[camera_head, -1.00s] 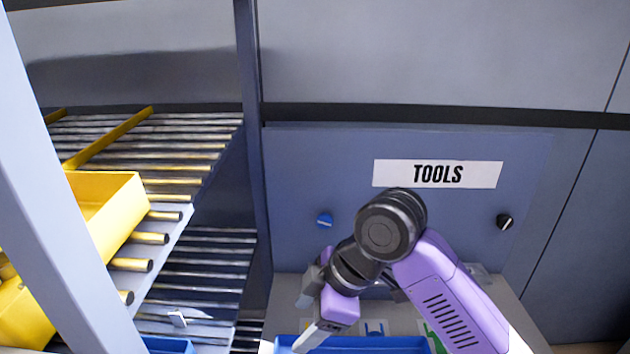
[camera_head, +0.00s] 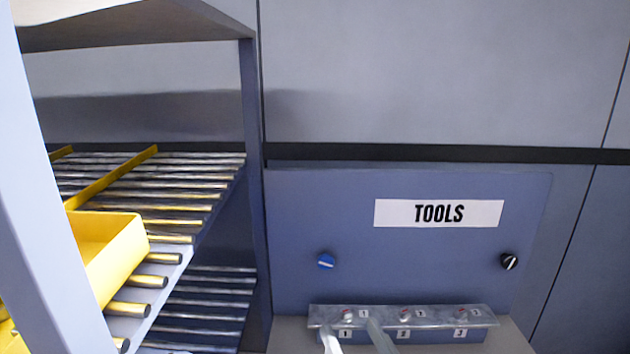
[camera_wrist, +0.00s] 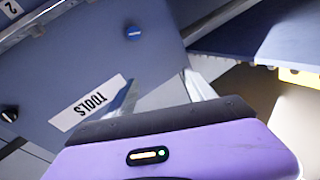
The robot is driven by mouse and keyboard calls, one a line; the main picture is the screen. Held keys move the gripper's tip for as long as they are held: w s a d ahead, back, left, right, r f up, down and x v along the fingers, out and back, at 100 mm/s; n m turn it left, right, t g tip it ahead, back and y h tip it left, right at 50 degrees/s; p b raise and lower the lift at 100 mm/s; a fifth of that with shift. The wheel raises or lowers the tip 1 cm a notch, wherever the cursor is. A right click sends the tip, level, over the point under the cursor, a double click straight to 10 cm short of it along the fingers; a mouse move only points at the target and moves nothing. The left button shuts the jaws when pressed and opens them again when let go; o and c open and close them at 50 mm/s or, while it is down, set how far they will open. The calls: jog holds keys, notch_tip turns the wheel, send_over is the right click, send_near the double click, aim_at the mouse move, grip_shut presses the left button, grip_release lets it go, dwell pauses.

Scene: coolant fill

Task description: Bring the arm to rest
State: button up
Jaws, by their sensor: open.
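My gripper (camera_head: 349,328) shows only as two pale fingers rising from the bottom edge of the head view, in front of the left part of the numbered rack. In the wrist view my gripper (camera_wrist: 161,79) has its purple body at the bottom and its two fingers apart. I see nothing between them. The rest of my arm is out of the head view.
A blue panel with a TOOLS sign (camera_head: 438,213) stands ahead, with a blue knob (camera_head: 326,261) and a black knob (camera_head: 509,261). Below is a clear numbered rack (camera_head: 430,318). Left is a roller shelf (camera_head: 190,210) with a yellow bin (camera_head: 115,255).

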jog(key=s+d+f+g+h, duration=0.1)
jog(key=s+d+f, duration=0.3)
jog(key=s, duration=0.8)
jog(key=s+d+f+g+h, duration=0.1)
jog(key=s+d+f+h, duration=0.2)
jog(key=s, duration=0.9)
jog(key=s+d+f+m+g+h, duration=0.1)
jog(key=s+d+f, duration=0.5)
jog(key=s, duration=0.6)
jog(key=shift+d+g+h, duration=0.3)
jog(key=shift+d+h, duration=0.2)
